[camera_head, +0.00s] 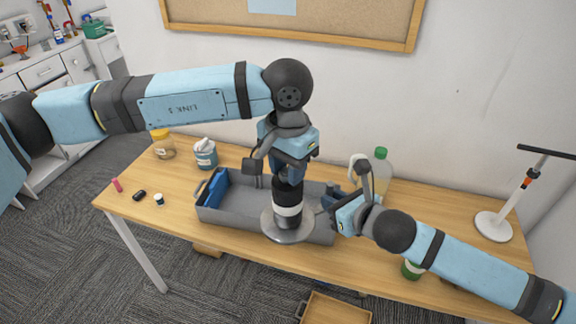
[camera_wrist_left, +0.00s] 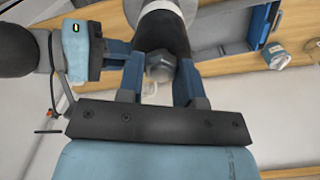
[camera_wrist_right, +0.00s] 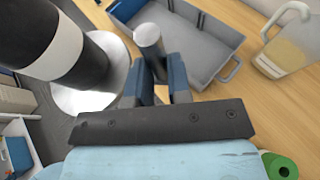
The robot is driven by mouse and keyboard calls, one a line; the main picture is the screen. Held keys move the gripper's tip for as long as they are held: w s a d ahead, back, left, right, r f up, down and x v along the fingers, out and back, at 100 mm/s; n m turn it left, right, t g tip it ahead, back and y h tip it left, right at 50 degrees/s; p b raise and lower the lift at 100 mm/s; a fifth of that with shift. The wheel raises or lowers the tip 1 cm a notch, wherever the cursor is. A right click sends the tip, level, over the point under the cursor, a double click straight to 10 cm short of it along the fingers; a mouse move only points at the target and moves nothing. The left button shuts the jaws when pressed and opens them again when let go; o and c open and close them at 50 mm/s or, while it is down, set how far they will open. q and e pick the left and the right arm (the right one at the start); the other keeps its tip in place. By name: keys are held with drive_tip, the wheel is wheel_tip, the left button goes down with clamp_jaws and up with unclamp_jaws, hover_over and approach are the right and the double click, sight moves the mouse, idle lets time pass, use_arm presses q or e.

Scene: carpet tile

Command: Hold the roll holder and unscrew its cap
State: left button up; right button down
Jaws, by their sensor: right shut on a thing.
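The roll holder (camera_head: 287,190) is a black column with a white band and a round metal base plate (camera_head: 285,232). It overlaps the grey tray in the head view and shows large at the left of the right wrist view (camera_wrist_right: 60,45). My right gripper (camera_head: 338,207) is shut on a thin grey side post (camera_wrist_right: 149,42) beside the column, apparently part of the holder. My left gripper (camera_head: 290,172) points down at the column's top. Its fingers (camera_wrist_left: 162,88) are apart, either side of the small grey faceted cap (camera_wrist_left: 160,66); whether they touch it is unclear.
A grey tray (camera_head: 222,220) with a blue thing in it lies behind the holder. A white-based stand (camera_head: 493,226) is at the right end.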

use_arm(q)
drive_tip(key=n, duration=0.7)
drive_tip(key=shift+n, duration=0.3)
drive_tip(key=n, duration=0.6)
drive_tip(key=shift+r, duration=0.1)
drive_tip(key=n, duration=0.6)
drive_tip(key=shift+a+n, duration=0.15)
drive_tip(key=shift+n, duration=0.15)
drive_tip(key=n, duration=1.2)
drive_tip(key=shift+s+n, duration=0.1)
drive_tip(key=shift+n, duration=0.2)
drive_tip(key=n, duration=0.8)
drive_tip(key=shift+n, duration=0.3)
drive_tip(key=n, duration=0.6)
drive_tip(key=shift+s, duration=0.1)
drive_tip(key=n, duration=0.6)
drive_tip(key=shift+d+n, duration=0.2)
drive_tip(key=shift+n, duration=0.1)
drive_tip(key=shift+r, duration=0.3)
